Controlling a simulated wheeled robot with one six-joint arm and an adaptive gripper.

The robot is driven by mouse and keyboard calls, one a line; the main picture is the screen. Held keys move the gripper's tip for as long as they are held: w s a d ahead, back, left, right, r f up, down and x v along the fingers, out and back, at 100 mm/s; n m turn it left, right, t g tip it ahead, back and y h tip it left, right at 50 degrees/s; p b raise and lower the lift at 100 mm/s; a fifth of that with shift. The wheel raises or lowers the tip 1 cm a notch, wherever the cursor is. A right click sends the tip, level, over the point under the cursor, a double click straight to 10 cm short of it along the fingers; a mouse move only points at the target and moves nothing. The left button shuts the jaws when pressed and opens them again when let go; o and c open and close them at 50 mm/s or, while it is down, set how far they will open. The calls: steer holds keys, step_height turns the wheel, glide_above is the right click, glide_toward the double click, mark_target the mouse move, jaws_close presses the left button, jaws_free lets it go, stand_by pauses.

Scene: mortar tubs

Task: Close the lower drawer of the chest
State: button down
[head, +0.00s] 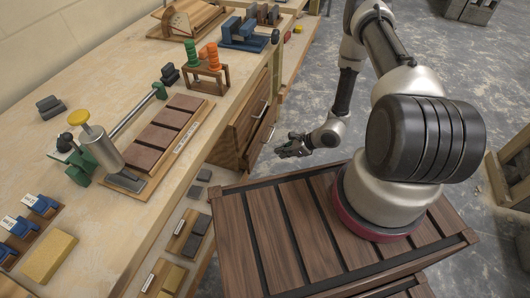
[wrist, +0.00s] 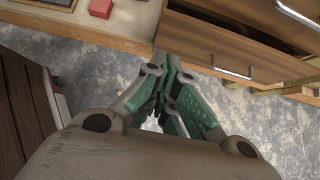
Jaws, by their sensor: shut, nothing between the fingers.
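The wooden chest (head: 236,128) stands under the workbench, with two bar-handled drawer fronts facing the aisle. The lower drawer (head: 262,146) sits below the upper one and appears to stick out from it; how far is hard to tell. In the wrist view, the lower drawer's front (wrist: 268,68) with its metal handle crosses the upper right, and the upper drawer's handle shows above it. My gripper (head: 281,151) is shut and empty, just right of the lower drawer in the head view. In the wrist view, my gripper's fingertips (wrist: 165,60) overlap the drawer's left end; contact cannot be told.
The workbench (head: 130,75) above carries a clamp, brown blocks and coloured spools. A shelf of grey and tan blocks (head: 186,235) lies under the bench, nearer me. Grey floor (head: 330,110) is open to the right of the drawers. A wooden crate (head: 512,170) stands far right.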

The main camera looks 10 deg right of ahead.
mark_target(250, 155)
steer(key=shift+w+a+r+x, duration=0.2)
steer(key=shift+a+r+x, duration=0.15)
steer(key=shift+x, duration=1.8)
steer(key=shift+w+a+r+x, duration=0.25)
steer(key=shift+r+x, duration=0.1)
steer(key=shift+x, duration=1.75)
steer(key=shift+w+a+r+x, duration=0.15)
steer(key=shift+a+r+x, duration=0.2)
steer(key=shift+x, duration=1.8)
steer(key=shift+d, duration=0.1)
steer(key=shift+w+a, duration=0.35)
steer(key=shift+a, duration=0.2)
steer(key=shift+w+a, duration=0.35)
steer(key=shift+a, duration=0.15)
